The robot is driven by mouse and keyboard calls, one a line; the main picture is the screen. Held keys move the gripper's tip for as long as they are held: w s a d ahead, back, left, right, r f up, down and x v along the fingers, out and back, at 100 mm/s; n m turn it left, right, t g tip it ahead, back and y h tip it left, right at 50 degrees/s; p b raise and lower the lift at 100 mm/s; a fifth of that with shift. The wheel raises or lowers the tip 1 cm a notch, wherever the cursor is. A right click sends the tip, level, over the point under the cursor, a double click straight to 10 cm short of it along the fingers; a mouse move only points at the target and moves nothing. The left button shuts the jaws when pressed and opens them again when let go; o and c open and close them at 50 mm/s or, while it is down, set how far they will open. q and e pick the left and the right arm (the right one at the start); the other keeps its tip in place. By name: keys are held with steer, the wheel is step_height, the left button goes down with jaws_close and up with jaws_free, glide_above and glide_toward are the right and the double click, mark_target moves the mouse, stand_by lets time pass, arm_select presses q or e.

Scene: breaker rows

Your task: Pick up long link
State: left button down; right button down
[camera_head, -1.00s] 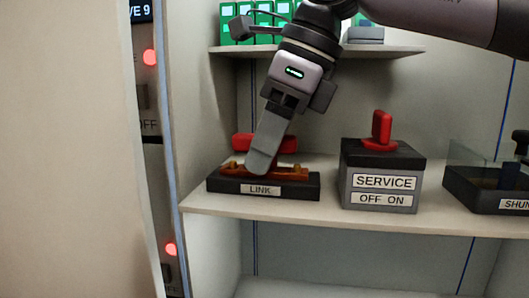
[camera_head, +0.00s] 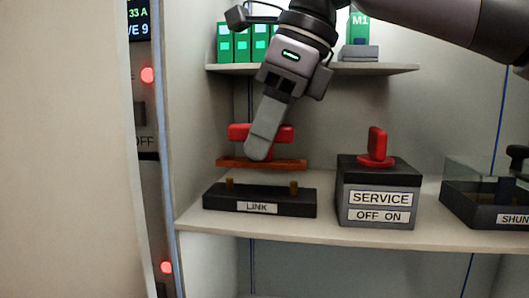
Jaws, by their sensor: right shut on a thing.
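The long link is a copper-brown bar (camera_head: 285,164) with a red handle (camera_head: 239,132) above it. My right gripper (camera_head: 260,146) reaches down from the top and is shut on the link's red handle. The near finger hides the middle of the handle. The link hangs level, a little above its black base labelled LINK (camera_head: 285,207), and is apart from it. Two brass posts (camera_head: 294,187) stand bare on the base. My left gripper is not in view.
A grey SERVICE box (camera_head: 345,195) with a red switch handle (camera_head: 377,145) stands to the right on the same shelf (camera_head: 340,235). A clear-covered SHUNT unit (camera_head: 470,205) is farther right. An upper shelf (camera_head: 310,69) holds green modules. A panel wall (camera_head: 65,150) fills the left.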

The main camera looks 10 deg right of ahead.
steer(key=s+a+b, duration=0.3)
steer(key=s+a, duration=0.1)
steer(key=s, duration=0.4)
steer(key=s+a+b, duration=0.2)
steer(key=s+a, duration=0.1)
steer(key=s, duration=0.5)
steer(key=r+p, duration=0.4)
steer(key=r, duration=0.1)
steer(key=shift+s+a+r+p, duration=0.2)
steer(key=shift+a+p, duration=0.1)
steer(key=shift+p, duration=0.1)
